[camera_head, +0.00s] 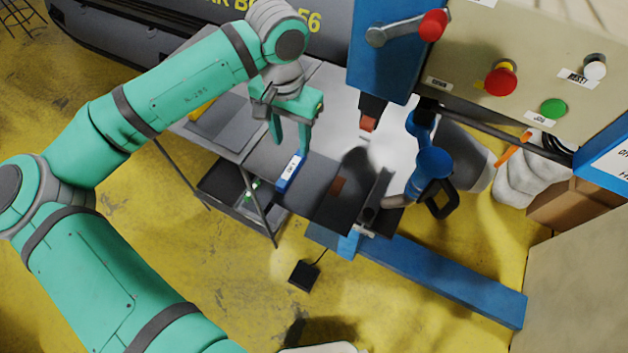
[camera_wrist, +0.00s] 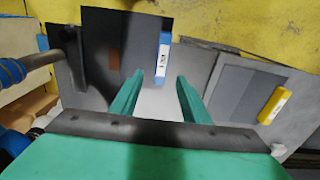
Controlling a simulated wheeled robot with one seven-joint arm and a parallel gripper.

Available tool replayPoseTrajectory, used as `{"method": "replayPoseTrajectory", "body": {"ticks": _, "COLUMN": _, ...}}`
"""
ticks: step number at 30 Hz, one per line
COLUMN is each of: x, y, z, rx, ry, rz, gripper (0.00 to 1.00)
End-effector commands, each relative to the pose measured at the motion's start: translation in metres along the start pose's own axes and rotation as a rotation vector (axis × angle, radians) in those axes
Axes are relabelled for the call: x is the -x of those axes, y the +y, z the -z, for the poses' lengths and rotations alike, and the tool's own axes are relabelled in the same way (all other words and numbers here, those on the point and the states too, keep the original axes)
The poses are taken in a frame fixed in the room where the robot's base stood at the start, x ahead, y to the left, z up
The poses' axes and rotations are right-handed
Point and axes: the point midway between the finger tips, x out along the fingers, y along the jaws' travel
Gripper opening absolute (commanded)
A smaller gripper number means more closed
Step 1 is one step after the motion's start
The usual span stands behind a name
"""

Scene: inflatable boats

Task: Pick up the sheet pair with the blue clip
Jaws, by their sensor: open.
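The blue clip (camera_head: 290,172), with a white label, sits at the edge of a dark grey sheet pair (camera_head: 312,188) on the work surface. In the wrist view the blue clip (camera_wrist: 163,60) lies ahead of the fingertips, on the right edge of the dark sheets (camera_wrist: 138,40). My gripper (camera_head: 290,147) is open and empty, fingers pointing down above the clip. In the wrist view my gripper's fingers (camera_wrist: 160,79) stand apart, with the clip roughly between their lines. I cannot tell the exact height gap.
A second grey sheet pair (camera_wrist: 242,92) bears a yellow clip (camera_wrist: 274,105). A blue machine part (camera_head: 432,163) with a black handle stands right of the sheets. A control panel (camera_head: 520,65) with buttons and a red-knobbed lever (camera_head: 432,25) is above. A grey boat (camera_head: 150,25) lies behind.

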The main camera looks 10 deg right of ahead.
Motion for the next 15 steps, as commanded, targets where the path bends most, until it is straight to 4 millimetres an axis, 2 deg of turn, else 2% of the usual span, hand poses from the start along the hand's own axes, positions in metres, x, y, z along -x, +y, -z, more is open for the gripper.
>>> {"method": "replayPoseTrajectory", "body": {"ticks": 2, "x": -0.005, "y": 0.0, "z": -0.003, "rx": 0.003, "ry": -0.015, "rz": 0.005, "gripper": 0.42}}
{"method": "replayPoseTrajectory", "body": {"ticks": 9, "x": -0.039, "y": 0.0, "z": -0.004, "rx": 0.003, "ry": -0.016, "rz": 0.003, "gripper": 0.42}}
{"method": "replayPoseTrajectory", "body": {"ticks": 15, "x": -0.055, "y": -0.001, "z": -0.004, "rx": 0.003, "ry": -0.014, "rz": 0.004, "gripper": 0.42}}
